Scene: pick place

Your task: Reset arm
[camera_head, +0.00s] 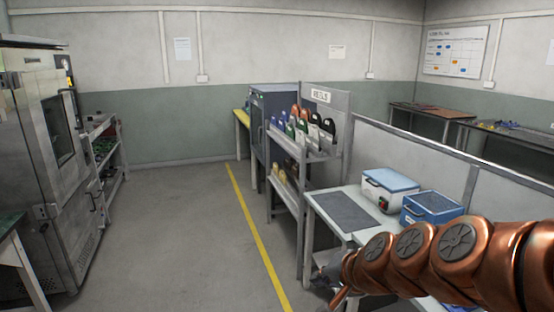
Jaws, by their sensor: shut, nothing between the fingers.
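My copper arm reaches in from the right edge at the lower right, low across the front of the white table. My gripper (336,297) is at the arm's left end, near the bottom of the picture. It is small and partly hidden by the arm. It appears shut, and I see nothing held in it. It is in front of the table's near left corner; I cannot tell whether they touch.
A white table (320,190) holds a dark mat (344,212), a blue-lidded white box (390,188) and a blue container (431,207). A large grey machine (45,160) stands left. The central floor (190,230) is clear.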

